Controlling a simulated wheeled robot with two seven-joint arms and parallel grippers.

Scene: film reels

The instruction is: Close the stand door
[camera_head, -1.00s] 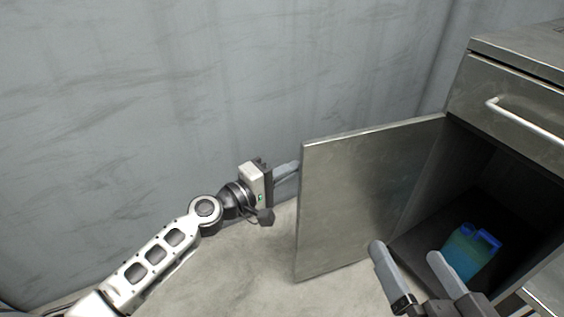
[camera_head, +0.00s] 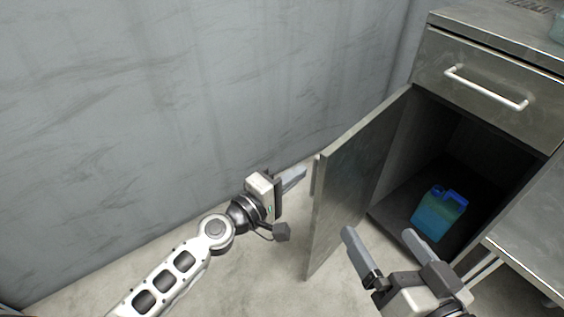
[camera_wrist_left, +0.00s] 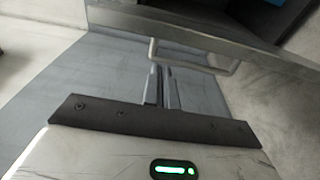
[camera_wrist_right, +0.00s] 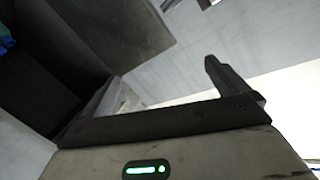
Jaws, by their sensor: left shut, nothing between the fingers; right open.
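The stand door (camera_head: 352,183) is a grey metal panel hinged on the left of the stand's opening, and it stands open, swung out toward me. My left gripper (camera_head: 296,178) is shut and empty on the outer side of the door, close to its free edge. In the left wrist view its fingers (camera_wrist_left: 162,88) point toward the door's light handle (camera_wrist_left: 190,60); I cannot tell whether they touch. My right gripper (camera_head: 380,240) is open and empty on the inner side of the door, in front of the opening. It also shows in the right wrist view (camera_wrist_right: 160,85).
The metal stand (camera_head: 436,62) has a closed drawer with a white handle (camera_head: 486,88) above the opening. A blue-green canister (camera_head: 439,212) stands inside. A metal table (camera_head: 520,245) is at the right. A grey wall (camera_head: 180,110) runs behind the left arm.

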